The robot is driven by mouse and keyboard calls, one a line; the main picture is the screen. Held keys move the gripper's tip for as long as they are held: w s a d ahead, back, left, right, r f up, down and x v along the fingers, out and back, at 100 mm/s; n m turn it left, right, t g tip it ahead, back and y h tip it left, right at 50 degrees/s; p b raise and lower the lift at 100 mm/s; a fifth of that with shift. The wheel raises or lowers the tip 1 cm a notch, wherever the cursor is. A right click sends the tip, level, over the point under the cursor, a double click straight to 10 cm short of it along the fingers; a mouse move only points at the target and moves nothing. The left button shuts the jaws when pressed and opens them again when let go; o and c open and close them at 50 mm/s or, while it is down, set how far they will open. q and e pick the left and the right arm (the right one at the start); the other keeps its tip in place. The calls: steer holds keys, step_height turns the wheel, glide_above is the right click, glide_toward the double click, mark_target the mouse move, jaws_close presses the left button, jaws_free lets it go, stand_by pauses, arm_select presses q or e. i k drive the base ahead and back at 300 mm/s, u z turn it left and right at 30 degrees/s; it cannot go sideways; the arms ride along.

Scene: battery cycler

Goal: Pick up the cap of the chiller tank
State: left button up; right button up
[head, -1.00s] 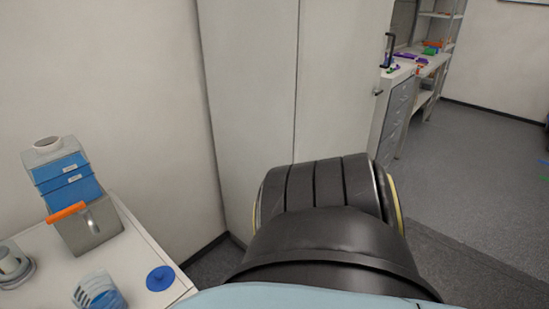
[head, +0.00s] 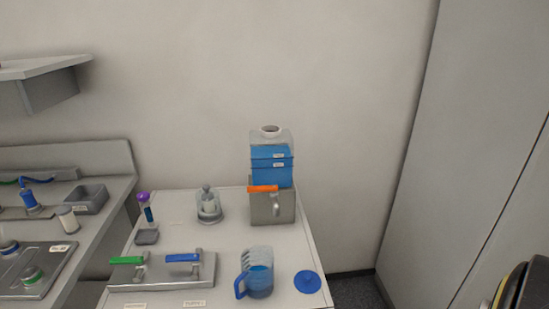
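The chiller tank (head: 271,165) stands at the back right of the white table, with blue liquid showing in its clear body and an open round neck on top. It sits on a grey block with an orange-handled tap. A round blue cap (head: 307,282) lies flat near the table's front right corner, apart from the tank. Neither gripper shows in the head view.
A blue-handled jug (head: 258,279) with blue liquid stands just left of the cap. A valve panel (head: 160,283) with green and blue handles lies further left. A glass vessel (head: 208,204) and a purple-topped tube (head: 146,208) stand behind. A tall cabinet (head: 470,150) is at right.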

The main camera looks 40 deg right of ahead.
mark_target(308, 281)
steer(key=z, duration=1.4)
steer(key=k, duration=0.4)
steer(key=z, duration=0.85)
steer(key=i, duration=0.75)
steer(key=u, duration=0.2)
